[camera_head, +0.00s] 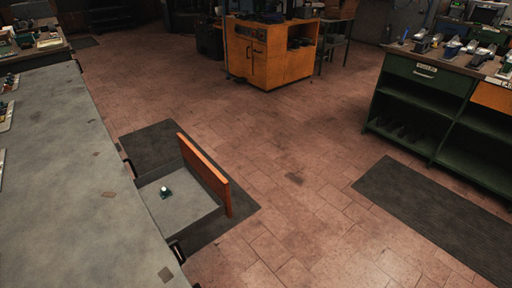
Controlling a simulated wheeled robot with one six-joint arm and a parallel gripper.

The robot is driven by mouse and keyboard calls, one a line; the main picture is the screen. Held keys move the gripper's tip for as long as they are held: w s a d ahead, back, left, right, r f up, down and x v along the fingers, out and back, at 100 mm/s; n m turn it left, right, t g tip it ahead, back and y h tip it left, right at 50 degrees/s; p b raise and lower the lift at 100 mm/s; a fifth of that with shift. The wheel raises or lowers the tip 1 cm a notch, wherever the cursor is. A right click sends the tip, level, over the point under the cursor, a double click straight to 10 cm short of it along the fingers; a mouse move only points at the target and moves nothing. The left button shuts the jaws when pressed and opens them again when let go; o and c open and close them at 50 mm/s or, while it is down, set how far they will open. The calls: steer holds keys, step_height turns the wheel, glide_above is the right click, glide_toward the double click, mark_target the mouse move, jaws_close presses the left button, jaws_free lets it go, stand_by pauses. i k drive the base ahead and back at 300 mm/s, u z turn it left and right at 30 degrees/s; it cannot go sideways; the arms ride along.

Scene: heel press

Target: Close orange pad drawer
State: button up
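An orange-fronted drawer (204,175) stands pulled out from the side of the long grey workbench (70,170) at the left. Its grey tray (180,207) is exposed, and its orange front panel faces right, over the floor. A small pale and dark object (166,192) sits in the tray; I cannot tell what it is. My gripper is not in view.
Dark mats lie under the drawer (150,143) and at the right (430,205). A green shelf unit (420,110) stands at the right, an orange cabinet (258,62) at the back. The tiled floor (290,150) between is clear.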

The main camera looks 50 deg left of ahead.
mark_target(201, 196)
steer(key=i, duration=1.45)
steer(key=u, duration=2.2)
steer(key=i, duration=1.4)
steer(key=u, duration=1.65)
